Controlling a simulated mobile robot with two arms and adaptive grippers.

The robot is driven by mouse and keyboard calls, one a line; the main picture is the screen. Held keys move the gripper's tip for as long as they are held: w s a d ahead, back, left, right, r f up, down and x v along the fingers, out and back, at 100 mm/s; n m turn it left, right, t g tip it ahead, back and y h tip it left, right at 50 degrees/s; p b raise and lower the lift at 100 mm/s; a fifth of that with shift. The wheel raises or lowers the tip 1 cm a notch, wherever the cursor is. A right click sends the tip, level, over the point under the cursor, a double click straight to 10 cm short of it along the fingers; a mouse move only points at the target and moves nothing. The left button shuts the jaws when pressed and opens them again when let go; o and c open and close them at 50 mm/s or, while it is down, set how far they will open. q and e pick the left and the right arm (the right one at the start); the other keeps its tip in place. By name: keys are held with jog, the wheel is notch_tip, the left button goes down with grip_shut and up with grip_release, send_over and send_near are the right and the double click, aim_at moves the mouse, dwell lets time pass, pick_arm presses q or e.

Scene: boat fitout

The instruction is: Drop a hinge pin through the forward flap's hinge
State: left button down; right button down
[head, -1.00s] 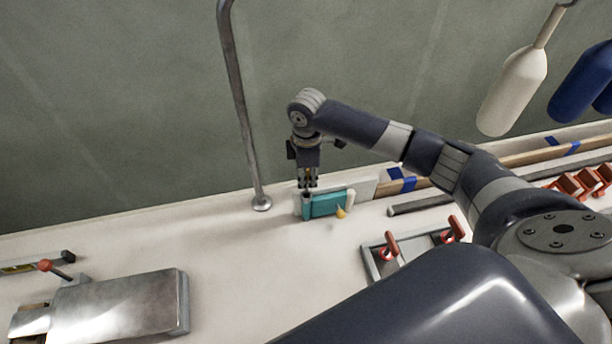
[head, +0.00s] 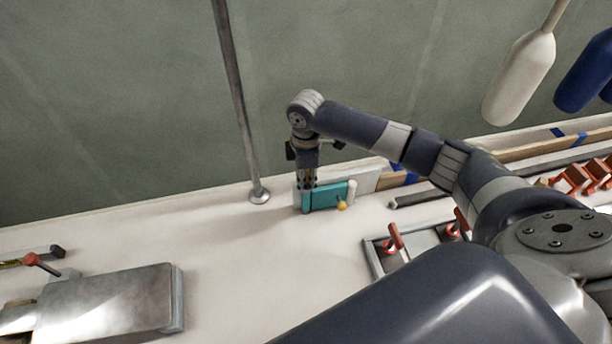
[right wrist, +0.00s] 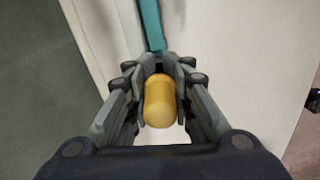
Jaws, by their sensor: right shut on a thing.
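The forward flap is a teal panel (head: 328,196) with a yellow knob (head: 342,205) near its right end, standing low by the wall. Its hinge is at the left end, where a teal barrel (head: 306,206) shows below my fingers. My right gripper (head: 307,186) points down over that hinge end. In the right wrist view it is shut on a yellow, round-ended piece (right wrist: 159,102), which appears to be the hinge pin's head. The pin's lower part is hidden, so I cannot tell how far it is in the hinge. The teal edge (right wrist: 151,24) runs up from the fingertips. My left gripper is not in view.
A metal pole (head: 259,193) stands left of the flap. A tray with red-handled parts (head: 378,262) lies to the right. A metal box (head: 110,305) lies at the lower left. White (head: 520,78) and blue (head: 583,75) fenders hang at upper right. The bench between is clear.

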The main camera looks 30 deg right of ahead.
aim_at(307, 190)
jog(key=shift+s+f, duration=0.15)
jog(key=shift+f, duration=0.45)
jog(key=shift+s+a+f+b, duration=0.2)
jog(key=shift+s+f+b, duration=0.5)
jog(key=shift+f, duration=0.2)
jog(key=c, duration=1.2)
grip_release()
jog(key=shift+w+f, duration=0.2)
jog(key=shift+c, duration=0.2)
jog(key=shift+o, duration=0.2)
jog(key=shift+w+f, duration=0.4)
jog(key=shift+w, duration=0.35)
jog(key=shift+s+r, duration=0.25)
jog(key=shift+r, duration=0.1)
notch_tip(307, 190, up, 12)
jog(key=shift+w+d+r, duration=0.1)
jog(key=shift+w+r, duration=0.05)
